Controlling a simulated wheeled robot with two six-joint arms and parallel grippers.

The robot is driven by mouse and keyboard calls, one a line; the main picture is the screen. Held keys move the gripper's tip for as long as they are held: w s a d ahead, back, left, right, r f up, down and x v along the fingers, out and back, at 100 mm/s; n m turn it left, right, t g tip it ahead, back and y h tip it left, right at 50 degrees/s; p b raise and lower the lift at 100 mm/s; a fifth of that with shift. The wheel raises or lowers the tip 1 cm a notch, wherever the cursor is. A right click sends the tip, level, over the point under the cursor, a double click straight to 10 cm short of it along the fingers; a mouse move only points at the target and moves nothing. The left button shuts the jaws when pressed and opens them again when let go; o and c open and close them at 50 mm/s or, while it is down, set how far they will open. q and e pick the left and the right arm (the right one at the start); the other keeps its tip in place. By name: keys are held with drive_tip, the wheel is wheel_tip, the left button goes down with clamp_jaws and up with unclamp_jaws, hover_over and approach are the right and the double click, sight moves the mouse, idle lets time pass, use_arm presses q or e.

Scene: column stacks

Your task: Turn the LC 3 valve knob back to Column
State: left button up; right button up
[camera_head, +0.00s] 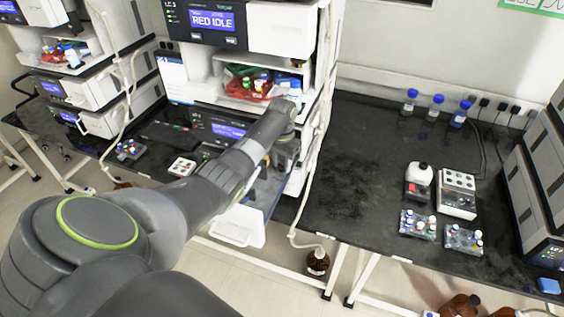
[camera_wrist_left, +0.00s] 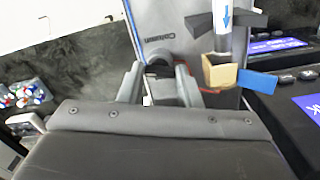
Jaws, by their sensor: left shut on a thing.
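In the left wrist view, the two fingers of my left gripper (camera_wrist_left: 159,74) stand either side of a dark valve knob (camera_wrist_left: 158,63), shut on it. The knob sits on a grey panel (camera_wrist_left: 185,20), just below the printed word "Column". The fingers hide part of the knob, so I cannot tell where it points. In the head view, my left arm reaches to the LC 3 stack, whose upper unit (camera_head: 212,22) has a lit "RED IDLE" screen. The arm hides the knob there. My right gripper is not in view.
A column with a blue arrow (camera_wrist_left: 227,22) and a tan block (camera_wrist_left: 219,73) are close right of the fingers. A pale tube hangs along the stack's right side.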

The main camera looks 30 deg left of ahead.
use_arm(q)
drive_tip(key=m, duration=0.5)
drive_tip(key=shift+m, duration=0.3)
idle(0.4)
drive_tip(key=o, duration=1)
